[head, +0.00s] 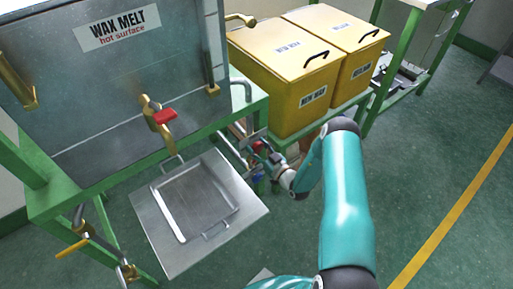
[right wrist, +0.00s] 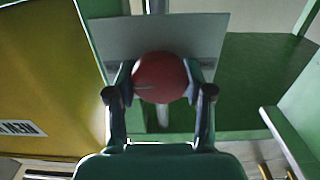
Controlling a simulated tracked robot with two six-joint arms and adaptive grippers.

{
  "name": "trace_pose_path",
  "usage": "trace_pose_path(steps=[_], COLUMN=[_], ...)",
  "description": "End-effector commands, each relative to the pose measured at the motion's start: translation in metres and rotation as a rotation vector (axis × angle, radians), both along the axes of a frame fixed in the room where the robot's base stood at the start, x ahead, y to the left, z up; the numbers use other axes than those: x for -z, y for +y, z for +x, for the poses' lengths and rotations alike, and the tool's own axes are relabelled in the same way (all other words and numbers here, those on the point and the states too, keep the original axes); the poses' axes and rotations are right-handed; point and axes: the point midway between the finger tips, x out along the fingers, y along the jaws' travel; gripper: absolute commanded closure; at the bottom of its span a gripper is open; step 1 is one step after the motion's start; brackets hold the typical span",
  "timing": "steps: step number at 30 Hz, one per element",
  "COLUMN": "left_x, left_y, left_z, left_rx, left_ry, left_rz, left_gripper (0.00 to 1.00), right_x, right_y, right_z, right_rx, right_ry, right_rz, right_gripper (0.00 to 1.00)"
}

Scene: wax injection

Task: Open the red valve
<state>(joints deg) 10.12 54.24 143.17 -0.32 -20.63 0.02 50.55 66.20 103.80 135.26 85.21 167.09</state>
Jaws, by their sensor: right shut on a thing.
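The red valve (right wrist: 160,77) shows in the right wrist view as a round red handle between my two fingers. In the head view a small red part of it (head: 258,145) shows beside the green table, between the wax melt tank and the yellow bins. My right gripper (right wrist: 161,88) is shut on it, with a finger on each side. In the head view my right gripper (head: 256,153) is small and partly blends with the metal parts around it. How far the valve is turned cannot be told. My left gripper is not in view.
The wax melt tank (head: 130,110) has a brass tap with a red lever (head: 165,116). A metal tray (head: 195,203) lies on a plate below it. Yellow bins (head: 283,75) stand on a green bench behind my right arm. The green floor at right is clear.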

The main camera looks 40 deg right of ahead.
Motion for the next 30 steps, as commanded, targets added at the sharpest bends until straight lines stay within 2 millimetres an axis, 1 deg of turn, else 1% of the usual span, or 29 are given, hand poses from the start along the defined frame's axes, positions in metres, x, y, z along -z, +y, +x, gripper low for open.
trace_pose_path(steps=[1, 14, 15, 17, 18, 19, 27, 30], left_x=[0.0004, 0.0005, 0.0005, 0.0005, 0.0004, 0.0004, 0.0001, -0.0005], left_y=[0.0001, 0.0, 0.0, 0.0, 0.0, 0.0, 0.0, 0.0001], left_z=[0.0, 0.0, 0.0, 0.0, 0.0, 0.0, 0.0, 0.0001], left_rx=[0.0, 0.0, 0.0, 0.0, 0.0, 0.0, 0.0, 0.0], left_ry=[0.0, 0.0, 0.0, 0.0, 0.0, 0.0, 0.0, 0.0], left_rz=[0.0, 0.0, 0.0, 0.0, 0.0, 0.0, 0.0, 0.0], left_gripper=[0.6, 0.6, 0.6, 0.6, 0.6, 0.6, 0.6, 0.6], right_x=[0.0045, 0.0051, 0.0051, 0.0047, 0.0042, 0.0038, 0.0018, 0.0018], right_y=[-0.0012, -0.0004, -0.0004, -0.0002, -0.0002, -0.0001, 0.0005, 0.0005], right_z=[-0.0015, -0.0016, -0.0016, -0.0015, -0.0013, -0.0012, -0.0005, -0.0031], right_rx=[0.006, 0.005, 0.005, 0.004, 0.003, 0.003, 0.0, 0.0], right_ry=[0.01, 0.011, 0.011, 0.01, 0.008, 0.007, 0.003, 0.003], right_rz=[0.011, 0.02, 0.02, 0.02, 0.019, 0.019, 0.016, 0.016], right_gripper=[0.83, 0.83, 0.41, 0.31, 0.25, 0.22, 0.22, 0.22])
